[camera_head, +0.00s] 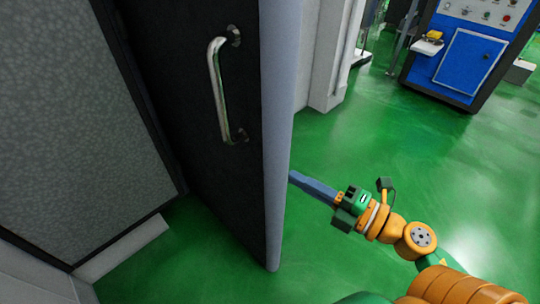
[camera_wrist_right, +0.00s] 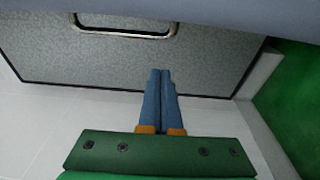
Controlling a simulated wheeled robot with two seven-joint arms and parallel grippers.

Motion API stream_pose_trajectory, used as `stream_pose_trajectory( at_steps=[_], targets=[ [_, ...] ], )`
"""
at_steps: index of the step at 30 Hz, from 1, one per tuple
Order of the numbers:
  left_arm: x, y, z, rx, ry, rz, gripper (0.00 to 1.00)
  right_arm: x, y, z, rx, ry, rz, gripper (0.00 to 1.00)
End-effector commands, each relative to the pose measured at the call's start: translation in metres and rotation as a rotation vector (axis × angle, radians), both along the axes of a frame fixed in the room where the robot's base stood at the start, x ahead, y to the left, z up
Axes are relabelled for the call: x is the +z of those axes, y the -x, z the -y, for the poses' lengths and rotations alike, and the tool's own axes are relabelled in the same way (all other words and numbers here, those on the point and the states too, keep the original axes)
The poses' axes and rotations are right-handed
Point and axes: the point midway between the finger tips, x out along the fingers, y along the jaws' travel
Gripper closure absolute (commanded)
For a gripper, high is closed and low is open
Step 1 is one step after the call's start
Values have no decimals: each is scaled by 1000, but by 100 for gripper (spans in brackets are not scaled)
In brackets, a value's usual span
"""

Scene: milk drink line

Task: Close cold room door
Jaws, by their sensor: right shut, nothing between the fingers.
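The cold room door (camera_head: 195,115) stands open in the head view, its dark face turned to the left and its pale edge toward me. A metal bar handle (camera_head: 221,90) is on the dark face. My right gripper (camera_head: 292,175) is to the right of the door edge, its tips close to it; I cannot tell whether they touch. Its blue fingers also show in the right wrist view (camera_wrist_right: 160,72), together and empty. They point toward a speckled grey panel (camera_wrist_right: 210,62) with a metal handle (camera_wrist_right: 125,30). My left gripper is not in view.
A speckled grey panel (camera_head: 70,110) with a dark frame stands left of the door. Open green floor (camera_head: 400,150) lies to the right. A blue machine (camera_head: 468,50) stands at the back right, and a pale wall post (camera_head: 330,55) is behind the door.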

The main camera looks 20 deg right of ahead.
Motion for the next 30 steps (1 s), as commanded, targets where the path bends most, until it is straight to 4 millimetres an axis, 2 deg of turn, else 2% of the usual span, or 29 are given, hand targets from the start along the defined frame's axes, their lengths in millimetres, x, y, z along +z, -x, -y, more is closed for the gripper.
stream_pose_trajectory(
  at_steps=[4, 13, 15, 21, 30],
  targets=[
    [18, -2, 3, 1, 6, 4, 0, 8, -26, -13, 0, -2, 4, 100],
    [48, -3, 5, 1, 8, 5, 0, 8, -83, -44, -5, -3, 3, 100],
    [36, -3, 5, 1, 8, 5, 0, -1, -91, -32, -8, -1, 0, 100],
    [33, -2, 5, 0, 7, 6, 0, 0, -105, -15, -7, -3, -1, 100],
    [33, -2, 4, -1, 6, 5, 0, 0, -107, -13, -6, -5, -2, 100]
  ],
)
